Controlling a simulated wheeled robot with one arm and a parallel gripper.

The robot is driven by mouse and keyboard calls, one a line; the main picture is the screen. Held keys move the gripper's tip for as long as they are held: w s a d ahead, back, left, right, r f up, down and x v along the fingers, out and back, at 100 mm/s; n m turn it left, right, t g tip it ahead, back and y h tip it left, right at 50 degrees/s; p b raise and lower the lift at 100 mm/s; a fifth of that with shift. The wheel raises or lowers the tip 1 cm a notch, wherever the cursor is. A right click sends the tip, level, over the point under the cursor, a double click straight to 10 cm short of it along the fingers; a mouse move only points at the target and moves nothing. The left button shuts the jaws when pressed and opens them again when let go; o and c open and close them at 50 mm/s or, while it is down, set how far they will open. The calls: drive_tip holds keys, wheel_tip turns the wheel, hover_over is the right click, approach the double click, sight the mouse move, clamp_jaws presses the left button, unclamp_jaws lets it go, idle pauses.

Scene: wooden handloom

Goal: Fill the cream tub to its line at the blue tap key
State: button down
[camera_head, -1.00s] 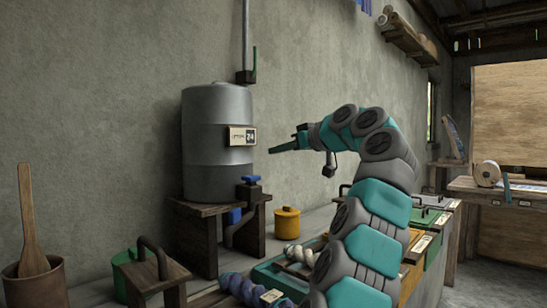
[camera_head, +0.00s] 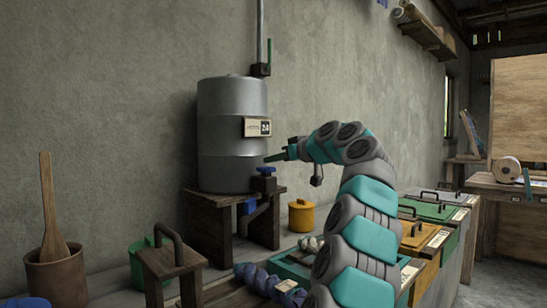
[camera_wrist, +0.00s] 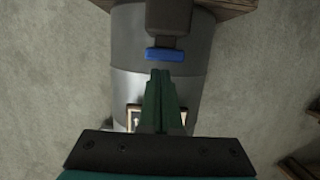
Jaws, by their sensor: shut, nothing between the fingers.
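The blue tap key (camera_head: 266,170) sits on top of a dark tap at the lower right of the grey metal tank (camera_head: 232,128). It also shows as a blue bar in the wrist view (camera_wrist: 165,54). My gripper (camera_head: 269,158) is shut and empty, its green fingertips just above the key in the head view. In the wrist view the closed fingertips (camera_wrist: 160,74) point at the key with a small apparent gap; I cannot tell whether they touch. I cannot make out a cream tub or its line in either view.
The tank stands on a wooden stand (camera_head: 207,205). A yellow canister (camera_head: 301,217), twisted blue yarn (camera_head: 262,281) and a green tray (camera_head: 289,266) lie below my arm.

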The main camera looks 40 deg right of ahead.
drive_tip(key=shift+f, duration=0.35)
